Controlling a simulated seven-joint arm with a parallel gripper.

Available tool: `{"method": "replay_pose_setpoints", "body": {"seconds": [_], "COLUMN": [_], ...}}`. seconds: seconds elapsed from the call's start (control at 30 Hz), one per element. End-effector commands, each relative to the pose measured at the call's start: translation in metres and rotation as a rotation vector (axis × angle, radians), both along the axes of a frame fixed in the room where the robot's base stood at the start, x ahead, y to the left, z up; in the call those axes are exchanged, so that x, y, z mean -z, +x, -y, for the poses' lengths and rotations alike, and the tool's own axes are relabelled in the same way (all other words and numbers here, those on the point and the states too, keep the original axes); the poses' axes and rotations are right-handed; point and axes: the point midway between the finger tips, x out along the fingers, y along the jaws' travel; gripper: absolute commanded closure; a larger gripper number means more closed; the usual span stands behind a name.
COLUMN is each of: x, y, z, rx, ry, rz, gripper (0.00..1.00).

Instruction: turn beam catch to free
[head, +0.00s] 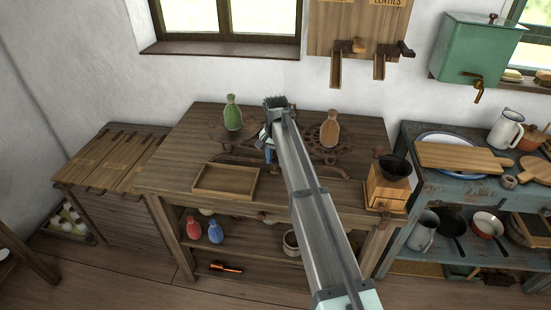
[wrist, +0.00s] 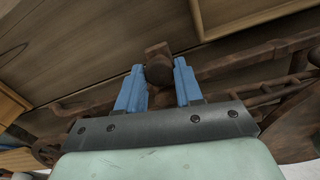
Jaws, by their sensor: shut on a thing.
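A dark iron scale stands on the wooden table, with a green bottle (head: 233,113) on its left pan (head: 218,132) and a brown bottle (head: 330,129) on its right pan (head: 309,135). My gripper (head: 268,158) is low at the middle of the scale, and my arm hides much of that part. In the wrist view my gripper's blue fingers (wrist: 158,72) are shut on a brown knob, which looks like the beam catch (wrist: 157,50). The knob's end sits between the fingertips. I cannot tell which way the catch is turned.
An empty wooden tray (head: 225,181) lies at the table's front left. A coffee grinder (head: 388,188) stands at the front right corner. Red and blue bottles (head: 215,231) stand on the shelf below. Wooden dispensers (head: 357,45) hang on the wall behind.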

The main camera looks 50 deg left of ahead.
Motion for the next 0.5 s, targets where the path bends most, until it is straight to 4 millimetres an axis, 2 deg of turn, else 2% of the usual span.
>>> {"method": "replay_pose_setpoints", "body": {"seconds": [0.23, 0.5], "x": [-0.0002, -0.0002], "y": [-0.0001, -0.0001], "z": [-0.0002, -0.0002], "rx": [0.111, 0.153], "ry": [0.0, 0.0], "rz": [0.0, 0.0], "gripper": [0.95, 0.95]}}
